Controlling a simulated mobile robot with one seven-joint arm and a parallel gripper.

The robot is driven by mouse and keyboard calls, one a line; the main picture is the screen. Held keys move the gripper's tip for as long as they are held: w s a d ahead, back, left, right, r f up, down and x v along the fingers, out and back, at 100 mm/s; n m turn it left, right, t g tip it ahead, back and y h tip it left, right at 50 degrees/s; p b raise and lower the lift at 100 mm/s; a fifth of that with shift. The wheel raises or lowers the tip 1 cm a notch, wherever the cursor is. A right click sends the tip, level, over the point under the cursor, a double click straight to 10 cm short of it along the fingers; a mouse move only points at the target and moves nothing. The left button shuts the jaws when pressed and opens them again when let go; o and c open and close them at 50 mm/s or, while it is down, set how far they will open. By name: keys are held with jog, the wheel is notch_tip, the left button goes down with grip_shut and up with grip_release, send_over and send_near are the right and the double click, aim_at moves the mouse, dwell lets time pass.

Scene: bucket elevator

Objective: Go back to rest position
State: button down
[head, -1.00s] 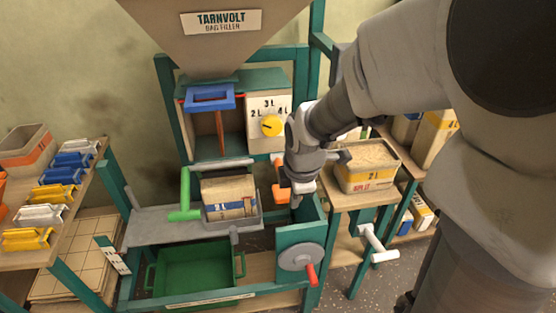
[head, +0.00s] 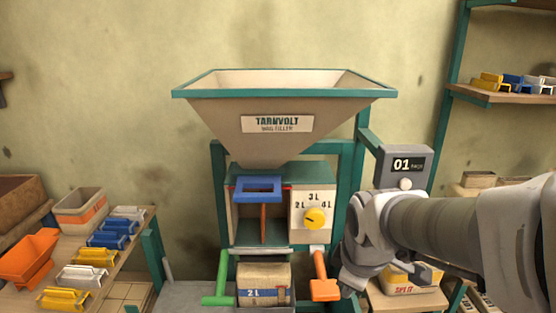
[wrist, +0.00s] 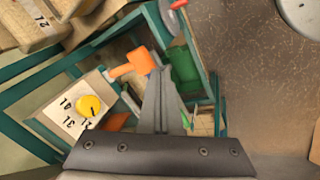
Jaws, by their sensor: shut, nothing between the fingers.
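My gripper (wrist: 163,98) is shut and empty in the wrist view, its fingers together near an orange paddle handle (wrist: 138,63). In the head view my wrist is at the right of the machine, beside the same orange handle, and the fingertips are hard to make out there. The Tarnvolt bag filler has a wide hopper (head: 285,105) and a yellow dial (head: 315,217) on a panel marked 2 L, 3 L and 4 L. A 2 L bag (head: 263,280) sits below the blue frame (head: 258,189), by a green handle (head: 220,282).
A counter box reading 01 (head: 405,165) stands right of the hopper. A side table at left holds an orange scoop (head: 28,257) and several coloured clips (head: 112,233). A shelf (head: 510,94) is at upper right. A tub marked SPLIT (head: 405,280) is partly behind my arm.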

jog(key=s+r+m+t+p, duration=0.1)
jog(key=s+r+m+p, duration=0.2)
jog(key=s+r+m, duration=0.7)
jog(key=shift+s+d+r+m+y, duration=0.15)
jog(key=shift+d+r+m+y, duration=0.15)
jog(key=shift+r+m, duration=0.25)
jog(key=shift+f, duration=0.1)
